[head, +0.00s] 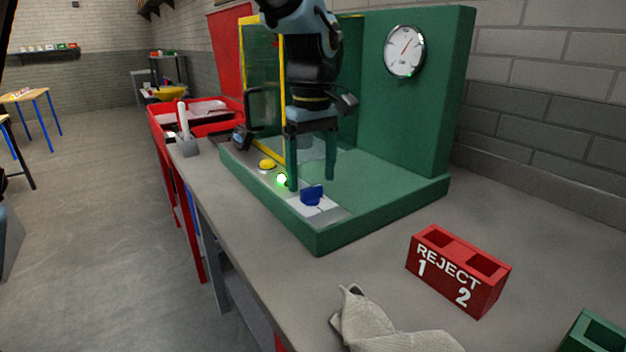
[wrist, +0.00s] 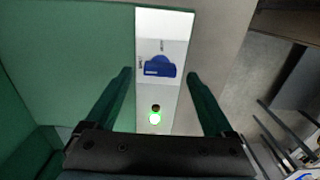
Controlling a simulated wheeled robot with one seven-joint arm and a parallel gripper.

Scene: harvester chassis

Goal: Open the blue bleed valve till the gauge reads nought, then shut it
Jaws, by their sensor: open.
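The blue bleed valve (head: 312,195) is a small blue knob on a pale plate (head: 328,211) at the front edge of the green chassis (head: 270,211). In the wrist view the blue valve (wrist: 158,68) lies between and beyond my fingertips, with small lettering beside it that I cannot read. My gripper (head: 311,184) is open and empty, pointing down, and its fingers are apart from the valve; it also shows in the wrist view (wrist: 158,75). The gauge (head: 404,51) is a round white dial on the green back wall; its red needle points to the upper right, its figures too small to read.
A lit green lamp (head: 282,179) and a yellow button (head: 267,164) sit on the same front strip. A yellow-framed door panel (head: 265,85) stands behind my arm.

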